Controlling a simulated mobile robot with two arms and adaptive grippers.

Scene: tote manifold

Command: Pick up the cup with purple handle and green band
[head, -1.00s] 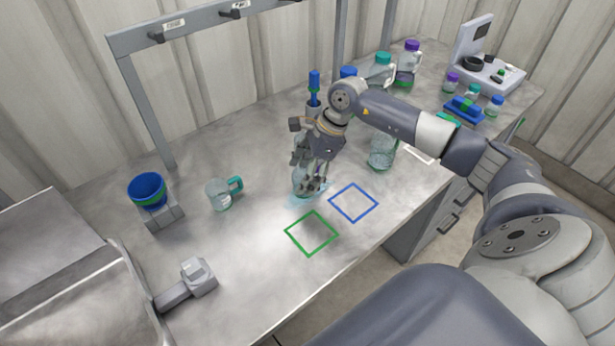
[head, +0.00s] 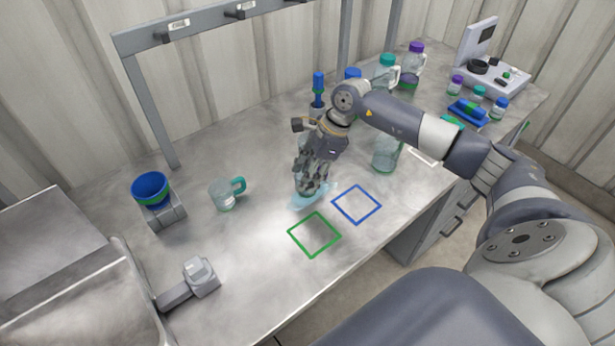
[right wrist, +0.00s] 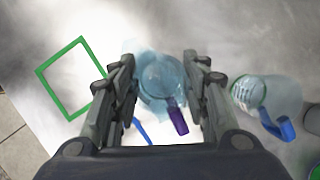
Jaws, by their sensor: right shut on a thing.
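The cup with the purple handle (right wrist: 178,118) is between the fingers of my right gripper (right wrist: 165,90) in the right wrist view. Its clear round body (right wrist: 160,76) shows from above, with the handle towards my palm. I cannot make out a green band on it. In the head view my right gripper (head: 312,186) is shut on the cup low over the table, and its fingers hide most of it. I cannot tell whether the cup still touches the table. My left gripper is not in view.
A pale blue patch (head: 298,203) lies under the cup. Green (head: 314,235) and blue (head: 356,204) square outlines lie in front. A teal-handled cup (head: 222,196) stands left. A clear vessel (head: 386,156) is close right of the gripper; a blue-handled bottle (right wrist: 275,97) shows in the wrist view.

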